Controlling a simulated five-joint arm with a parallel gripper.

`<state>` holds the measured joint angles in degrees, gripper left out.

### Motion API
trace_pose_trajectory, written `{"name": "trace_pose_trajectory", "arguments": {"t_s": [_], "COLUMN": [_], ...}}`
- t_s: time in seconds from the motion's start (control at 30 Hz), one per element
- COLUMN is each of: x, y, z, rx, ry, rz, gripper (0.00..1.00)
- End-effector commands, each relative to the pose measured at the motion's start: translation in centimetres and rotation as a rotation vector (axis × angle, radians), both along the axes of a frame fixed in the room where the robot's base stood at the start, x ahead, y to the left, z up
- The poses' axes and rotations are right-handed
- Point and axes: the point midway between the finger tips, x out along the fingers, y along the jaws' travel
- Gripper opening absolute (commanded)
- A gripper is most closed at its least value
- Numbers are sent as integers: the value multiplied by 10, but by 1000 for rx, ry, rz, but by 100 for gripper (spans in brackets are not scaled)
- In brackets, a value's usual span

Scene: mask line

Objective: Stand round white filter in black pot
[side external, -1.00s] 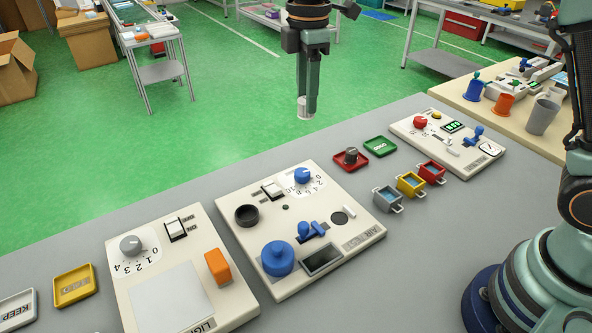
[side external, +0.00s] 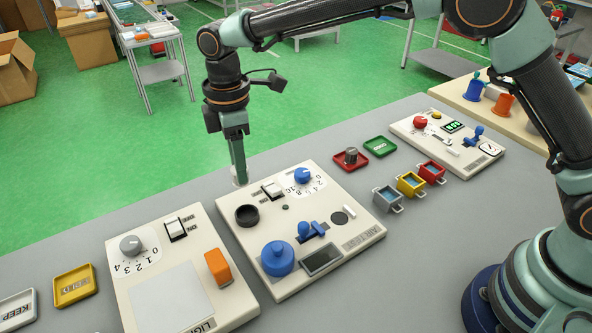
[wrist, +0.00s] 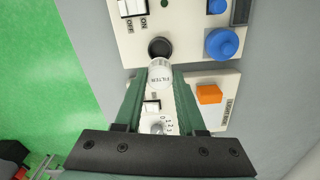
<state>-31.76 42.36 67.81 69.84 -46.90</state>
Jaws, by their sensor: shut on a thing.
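My gripper (side external: 239,180) is shut on the round white filter (wrist: 160,75), whose top reads "FILTER" in the wrist view. In the side view only a small pale part of the filter (side external: 240,182) shows at the fingertips. The black pot (side external: 247,215) is a short round open cup on the middle panel. In the wrist view the pot (wrist: 160,47) lies just beyond the filter, which overlaps its near edge in the picture. In the side view the gripper is above and behind the pot, near the panel's far edge, and the filter is apart from the pot.
The middle panel (side external: 335,218) also carries a large blue knob (side external: 278,258), a rocker switch (side external: 273,189), a blue dial (side external: 302,175) and a blue lever (side external: 312,230). The left panel (side external: 205,309) has an orange block (side external: 218,267). Small coloured bins stand to the right.

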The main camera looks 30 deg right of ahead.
Motion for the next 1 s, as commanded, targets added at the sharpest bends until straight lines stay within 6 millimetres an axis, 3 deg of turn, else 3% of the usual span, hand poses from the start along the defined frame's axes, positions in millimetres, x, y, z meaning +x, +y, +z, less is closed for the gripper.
{"name": "trace_pose_trajectory", "arguments": {"t_s": [0.1, 0.2, 0.47, 0.7, 1.0], "x": [-1, -1, 0, 0, 0], "y": [-1, -1, 0, -1, 0], "z": [-28, -44, -62, -94, -99], "rx": [-2, -2, 0, -2, 0], "ry": [4, 2, 0, 2, 0], "rz": [0, 0, 0, 0, 0], "gripper": [0, 0, 0, 0, 0]}}
